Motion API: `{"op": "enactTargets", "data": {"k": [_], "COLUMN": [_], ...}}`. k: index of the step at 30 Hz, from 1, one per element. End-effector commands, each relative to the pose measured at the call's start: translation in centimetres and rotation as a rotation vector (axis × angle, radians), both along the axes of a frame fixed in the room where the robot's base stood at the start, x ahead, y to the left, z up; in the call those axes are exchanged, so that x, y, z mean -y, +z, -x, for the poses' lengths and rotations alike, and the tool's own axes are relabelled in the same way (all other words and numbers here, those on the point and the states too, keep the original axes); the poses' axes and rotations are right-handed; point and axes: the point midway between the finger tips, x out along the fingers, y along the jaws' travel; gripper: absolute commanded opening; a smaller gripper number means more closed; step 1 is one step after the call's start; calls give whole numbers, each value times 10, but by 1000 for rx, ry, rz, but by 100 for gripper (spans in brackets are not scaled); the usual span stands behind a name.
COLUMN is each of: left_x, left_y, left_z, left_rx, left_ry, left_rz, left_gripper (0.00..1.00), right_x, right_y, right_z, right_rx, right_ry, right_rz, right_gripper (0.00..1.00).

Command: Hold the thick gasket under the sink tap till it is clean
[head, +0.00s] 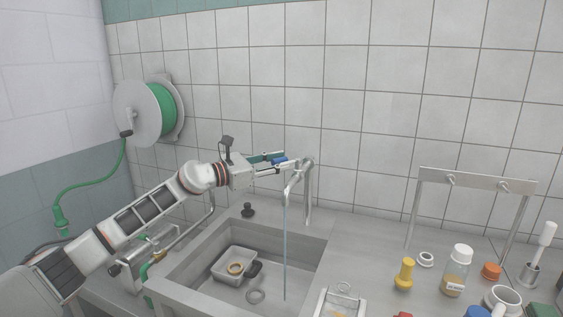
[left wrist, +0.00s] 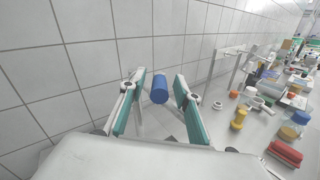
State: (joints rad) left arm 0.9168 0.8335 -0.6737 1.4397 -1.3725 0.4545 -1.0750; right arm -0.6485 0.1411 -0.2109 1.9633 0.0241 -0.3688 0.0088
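My left gripper (head: 277,164) is at the sink tap (head: 306,188), up by its blue handle (head: 281,161). In the left wrist view the gripper (left wrist: 160,77) is open, with the blue handle (left wrist: 160,91) between its fingers and a gap on each side. A thin bluish water stream (head: 285,250) falls from the spout into the sink (head: 205,296). I cannot tell which ring is the thick gasket. My right gripper is out of view.
On the right counter are a yellow piece (head: 404,274), a white ring (head: 426,259), a bottle (head: 457,270) and a white mug (head: 503,300). A metal rack (head: 477,181) stands behind them. A green hose reel (head: 160,109) hangs at left.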

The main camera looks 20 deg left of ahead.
Motion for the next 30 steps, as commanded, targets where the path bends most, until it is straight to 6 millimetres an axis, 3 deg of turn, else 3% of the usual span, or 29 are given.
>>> {"op": "enactTargets", "data": {"k": [15, 21, 30], "left_x": [-55, -64, -66], "left_y": [-2, -1, 0], "left_z": [76, 90, 93], "left_rx": [-4, -1, -1], "left_ry": [2, 1, 0], "left_rz": [-1, -1, -1], "left_gripper": [32, 32, 32], "right_x": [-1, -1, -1], "right_y": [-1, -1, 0], "right_z": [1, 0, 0], "right_rx": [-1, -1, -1], "right_ry": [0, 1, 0], "right_rz": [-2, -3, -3], "right_gripper": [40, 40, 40]}}
